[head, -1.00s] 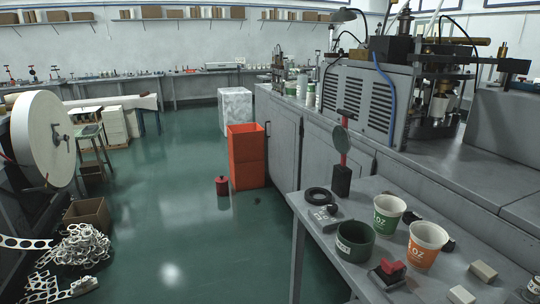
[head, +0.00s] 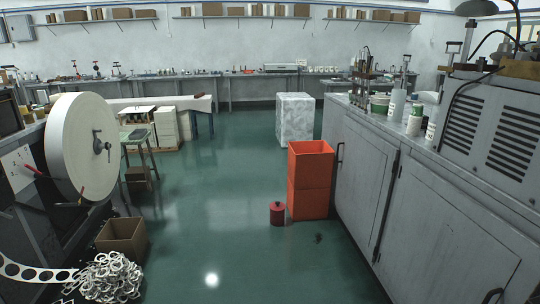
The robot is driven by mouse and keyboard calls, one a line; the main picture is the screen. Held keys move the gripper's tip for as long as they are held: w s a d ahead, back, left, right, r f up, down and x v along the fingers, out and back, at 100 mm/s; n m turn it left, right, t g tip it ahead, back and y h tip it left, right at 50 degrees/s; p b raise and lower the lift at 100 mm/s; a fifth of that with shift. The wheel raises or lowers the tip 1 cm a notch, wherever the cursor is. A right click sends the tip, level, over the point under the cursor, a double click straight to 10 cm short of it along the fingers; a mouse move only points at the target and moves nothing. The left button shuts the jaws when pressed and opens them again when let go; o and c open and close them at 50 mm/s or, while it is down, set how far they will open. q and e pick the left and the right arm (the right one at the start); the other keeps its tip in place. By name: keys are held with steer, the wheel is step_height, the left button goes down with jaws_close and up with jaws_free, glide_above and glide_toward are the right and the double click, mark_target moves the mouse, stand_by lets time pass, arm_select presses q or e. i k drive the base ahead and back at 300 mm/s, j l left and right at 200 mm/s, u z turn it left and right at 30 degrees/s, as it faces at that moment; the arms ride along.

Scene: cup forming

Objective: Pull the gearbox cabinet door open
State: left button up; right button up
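A long grey cabinet base runs along the right side under the machine. Its farther door (head: 358,190) looks shut and has a dark upright handle (head: 339,156) at its left edge. Its nearer door (head: 436,228) also looks shut, with a dark handle (head: 493,296) partly cut off at the bottom edge of the picture. Dark hinge-like fittings (head: 377,254) show near the seam between the doors. I cannot tell which door belongs to the gearbox. Neither of my grippers is in view.
Orange bins (head: 309,182) stand on the floor close to the farther door, with a red can (head: 277,213) beside them. A pale block (head: 295,119) stands behind. A cardboard box (head: 122,238) and scrap pile (head: 108,276) are at left.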

mark_target(367, 163)
steer(key=i, duration=2.55)
